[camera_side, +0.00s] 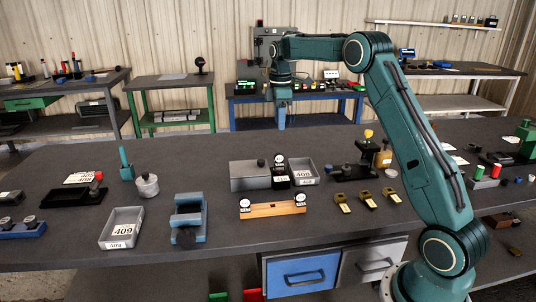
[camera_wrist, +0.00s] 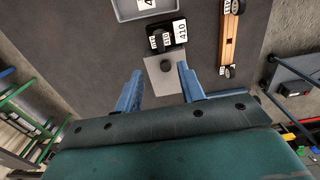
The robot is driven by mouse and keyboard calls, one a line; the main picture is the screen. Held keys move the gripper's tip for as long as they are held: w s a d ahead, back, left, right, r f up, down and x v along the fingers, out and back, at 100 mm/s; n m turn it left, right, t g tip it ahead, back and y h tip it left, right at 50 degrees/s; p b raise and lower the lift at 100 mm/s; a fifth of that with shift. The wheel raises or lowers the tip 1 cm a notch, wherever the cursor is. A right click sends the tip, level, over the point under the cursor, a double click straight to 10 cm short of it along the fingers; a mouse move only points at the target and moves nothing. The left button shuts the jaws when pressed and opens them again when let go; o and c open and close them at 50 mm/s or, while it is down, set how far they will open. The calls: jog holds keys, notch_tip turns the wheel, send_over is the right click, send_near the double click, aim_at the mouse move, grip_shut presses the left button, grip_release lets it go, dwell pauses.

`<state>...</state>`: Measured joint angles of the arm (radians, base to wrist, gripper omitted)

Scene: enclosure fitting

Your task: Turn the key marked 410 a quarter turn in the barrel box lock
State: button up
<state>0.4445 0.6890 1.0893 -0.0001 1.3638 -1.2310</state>
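My gripper (camera_side: 281,118) hangs in the air above the far side of the table, pointing down. In the wrist view its two blue fingers (camera_wrist: 160,88) are spread apart with nothing between them. A grey block (camera_wrist: 166,80) with a small dark round piece on it lies below, just beyond the fingertips; it also shows in the side view (camera_side: 246,177). Beside it is a black base with a white 410 label (camera_wrist: 181,31). A dark upright piece with a small label (camera_wrist: 157,40) stands on the base, also seen in the side view (camera_side: 280,165). I cannot make out the keyway.
A grey tray (camera_side: 305,173) adjoins the black base. A blue fixture (camera_side: 188,215) and a 409 tray (camera_side: 122,229) are left.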

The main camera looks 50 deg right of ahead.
aim_at(279, 153)
notch_tip(279, 153, down, 13)
jog(key=shift+r, duration=0.1)
dwell(0.6)
grip_shut()
